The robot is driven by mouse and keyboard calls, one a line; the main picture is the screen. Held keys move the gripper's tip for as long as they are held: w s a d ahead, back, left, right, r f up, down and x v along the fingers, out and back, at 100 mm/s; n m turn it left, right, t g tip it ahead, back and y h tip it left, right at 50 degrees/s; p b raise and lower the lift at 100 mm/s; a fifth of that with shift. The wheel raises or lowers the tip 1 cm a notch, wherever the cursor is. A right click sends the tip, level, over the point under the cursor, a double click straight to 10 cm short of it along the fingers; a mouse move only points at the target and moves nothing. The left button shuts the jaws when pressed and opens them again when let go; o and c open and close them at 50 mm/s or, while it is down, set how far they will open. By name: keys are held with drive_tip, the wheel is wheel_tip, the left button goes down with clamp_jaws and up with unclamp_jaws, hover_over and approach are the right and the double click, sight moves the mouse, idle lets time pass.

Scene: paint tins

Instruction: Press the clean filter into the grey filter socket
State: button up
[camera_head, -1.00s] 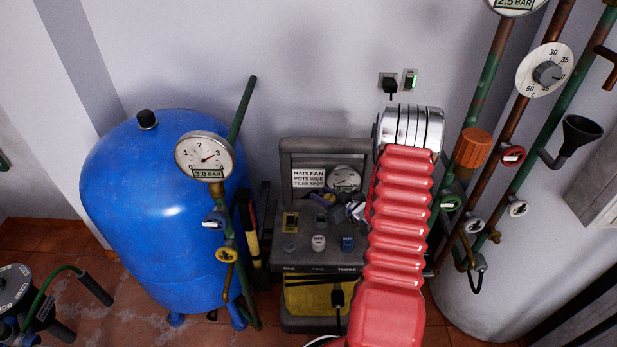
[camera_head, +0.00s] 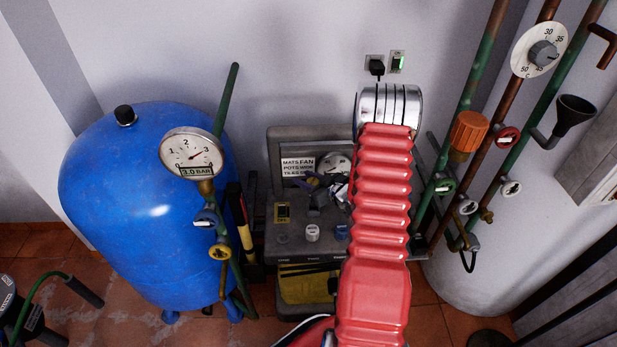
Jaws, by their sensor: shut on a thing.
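My red ribbed arm fills the middle of the view and bends away at a silver joint. My gripper (camera_head: 322,188) shows only in part to the left of the arm, small and dark, in front of a grey machine. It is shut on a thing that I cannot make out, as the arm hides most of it. I cannot pick out the clean filter or the grey filter socket for certain. Whether the gripper or its load touches the machine is unclear.
The grey machine (camera_head: 285,235) has a text sign, a gauge and knobs. A blue tank (camera_head: 130,210) with a pressure gauge (camera_head: 192,153) stands at left. Pipes with valves and an orange cap (camera_head: 468,131) run at right. A black funnel (camera_head: 574,110) juts out there.

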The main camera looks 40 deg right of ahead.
wheel_tip(320, 180, down, 5)
drive_tip(key=shift+d+r, duration=0.1)
drive_tip(key=shift+d, duration=0.05)
idle(0.5)
drive_tip(key=shift+f, duration=1)
idle(1.5)
drive_tip(key=o, duration=1)
drive_tip(key=shift+s, duration=0.1)
drive_tip(key=shift+c, duration=0.2)
drive_tip(key=shift+s, duration=0.1)
drive_tip(key=v, duration=1.3)
drive_tip(key=shift+s, duration=0.25)
drive_tip(key=shift+r, duration=0.15)
